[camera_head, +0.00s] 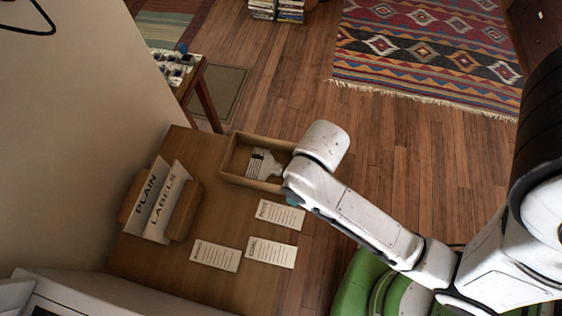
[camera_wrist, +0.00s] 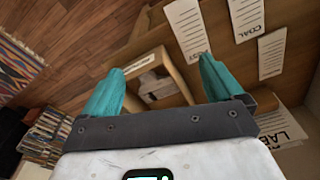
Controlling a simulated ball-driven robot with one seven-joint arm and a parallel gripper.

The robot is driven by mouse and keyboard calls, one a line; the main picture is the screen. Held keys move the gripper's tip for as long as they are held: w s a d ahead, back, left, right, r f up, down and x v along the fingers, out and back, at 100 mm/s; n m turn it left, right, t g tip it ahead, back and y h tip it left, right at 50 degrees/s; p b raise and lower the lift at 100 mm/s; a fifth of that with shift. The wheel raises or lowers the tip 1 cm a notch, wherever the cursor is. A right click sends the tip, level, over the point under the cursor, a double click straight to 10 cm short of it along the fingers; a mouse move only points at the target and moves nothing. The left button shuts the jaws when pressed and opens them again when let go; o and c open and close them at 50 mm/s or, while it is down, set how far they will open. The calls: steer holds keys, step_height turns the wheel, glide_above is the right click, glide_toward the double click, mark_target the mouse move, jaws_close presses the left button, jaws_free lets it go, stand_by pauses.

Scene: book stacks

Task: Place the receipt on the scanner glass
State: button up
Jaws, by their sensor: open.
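Three white printed slips lie flat on the wooden table: one (camera_head: 280,214) near the open box, one headed COAL (camera_head: 271,252), and one (camera_head: 215,256) to its left. I cannot tell which paper is the receipt. A white piece with dark bars (camera_head: 262,166) lies in the box. My gripper (camera_wrist: 160,65) is open and empty, its teal fingers apart, with the box showing between them in the wrist view. In the head view my arm mostly hides it, above the box's right end. A pale machine with a dark panel (camera_head: 45,311) is cut off at bottom left; I cannot tell whether it is the scanner.
The wooden box (camera_head: 233,180) has raised walls. A wooden holder (camera_head: 186,212) carries upright PLAIN and LABELS cards (camera_head: 157,203) at the table's left. A patterned rug (camera_head: 430,50) and stacked books (camera_head: 277,10) lie beyond on the floor. Bare tabletop shows between holder and slips.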

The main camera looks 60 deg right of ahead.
steer(key=w+a+f+n+b, duration=0.2)
steer(key=w+a+f, duration=0.1)
steer(key=w+a, duration=0.6)
steer(key=n+g+b, duration=0.1)
steer(key=n+b, duration=0.1)
glide_above(223, 258)
steer(key=f, duration=0.2)
step_height(223, 258, down, 10)
steer(key=shift+r, duration=0.25)
steer(key=shift+c, duration=0.3)
steer(key=c, duration=1.2)
steer(key=shift+o, duration=0.2)
steer(key=shift+r, duration=0.15)
